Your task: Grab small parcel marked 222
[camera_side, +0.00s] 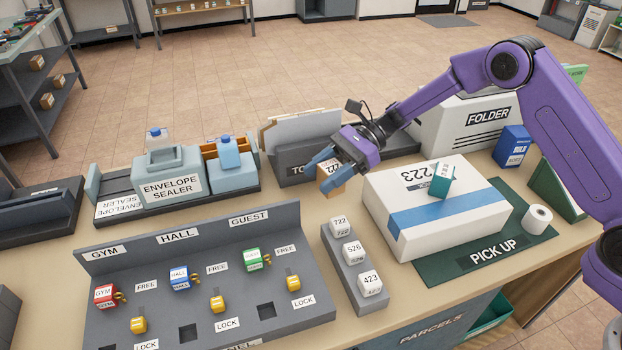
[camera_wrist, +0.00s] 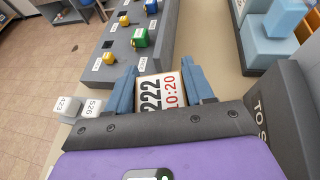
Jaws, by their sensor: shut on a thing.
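The small parcel marked 222 (camera_wrist: 162,92) is a light box with a white label that reads 222 and 10:20 in the wrist view. It sits between the two blue fingers of my gripper (camera_wrist: 160,82), which is shut on it. In the side view the small brown parcel (camera_side: 332,186) is at the fingertips of my gripper (camera_side: 326,174), to the left of the large white box. Its label is mostly hidden there. I cannot tell whether it touches the table.
A large white box marked 223 (camera_side: 400,222) with a blue band lies on the green PICK UP mat (camera_side: 538,248). A teal block (camera_side: 441,182) is on top. Numbered cubes stand on a grey rack (camera_side: 345,262) in front. A grey sorter tray (camera_side: 300,178) stands behind.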

